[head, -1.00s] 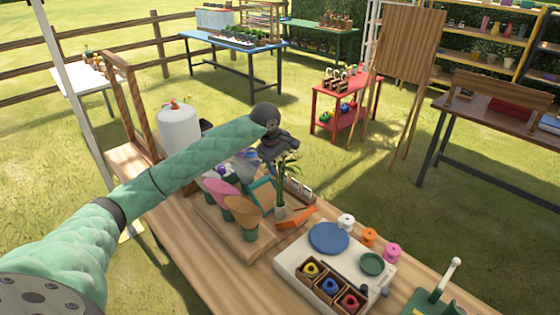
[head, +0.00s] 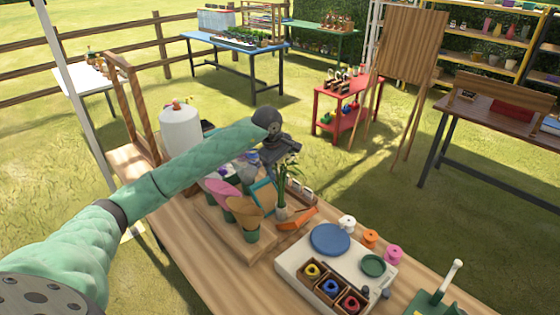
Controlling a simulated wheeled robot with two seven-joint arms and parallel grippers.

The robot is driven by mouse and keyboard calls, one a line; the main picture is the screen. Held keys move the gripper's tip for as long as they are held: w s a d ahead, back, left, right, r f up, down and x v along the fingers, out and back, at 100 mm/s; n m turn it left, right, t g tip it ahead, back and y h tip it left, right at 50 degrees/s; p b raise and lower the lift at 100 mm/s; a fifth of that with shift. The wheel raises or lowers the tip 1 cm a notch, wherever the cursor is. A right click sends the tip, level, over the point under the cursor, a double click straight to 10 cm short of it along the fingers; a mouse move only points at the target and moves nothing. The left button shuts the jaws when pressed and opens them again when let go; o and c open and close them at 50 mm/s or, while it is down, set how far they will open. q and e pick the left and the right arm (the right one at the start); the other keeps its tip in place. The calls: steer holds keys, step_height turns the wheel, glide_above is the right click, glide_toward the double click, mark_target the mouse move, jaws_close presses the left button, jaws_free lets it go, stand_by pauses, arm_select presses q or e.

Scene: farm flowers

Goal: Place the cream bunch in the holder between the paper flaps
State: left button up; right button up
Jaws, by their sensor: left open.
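My left gripper (head: 290,154) is open above the wooden table, just over a bunch of long green leaves (head: 286,178). Its fingers appear close to the leaf tips; I cannot tell if they touch. The bunch stands upright with a pale base (head: 281,212); cream flowers on it cannot be made out. Left of it, a wooden holder board (head: 236,238) carries green cups with paper flaps, one pink (head: 221,188) and one tan (head: 243,207). My left forearm hides part of the area behind them. My right gripper is not in view.
A white tray (head: 292,264) with a blue disc (head: 330,239) and boxed ribbon rolls stands to the right. Orange clippers (head: 297,218) lie beside the bunch. A white canister (head: 180,131) and wooden frame (head: 135,105) stand behind my left arm.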

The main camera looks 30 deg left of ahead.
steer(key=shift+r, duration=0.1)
arm_select(q)
steer(key=shift+s+a+r, duration=0.1)
steer(key=shift+r, duration=0.25)
steer(key=shift+s+r+b, duration=0.1)
steer(key=shift+r+b, duration=0.2)
steer(key=shift+s+r, duration=0.1)
steer(key=shift+r, duration=0.35)
steer(key=b+v, duration=0.3)
steer(key=v, duration=0.5)
steer(key=shift+s+a+r, duration=0.1)
steer(key=shift+s+r, duration=0.05)
steer(key=shift+r, duration=0.2)
steer(key=shift+s+r+b, duration=0.2)
steer(key=shift+r+b, duration=0.15)
steer(key=shift+r, duration=0.2)
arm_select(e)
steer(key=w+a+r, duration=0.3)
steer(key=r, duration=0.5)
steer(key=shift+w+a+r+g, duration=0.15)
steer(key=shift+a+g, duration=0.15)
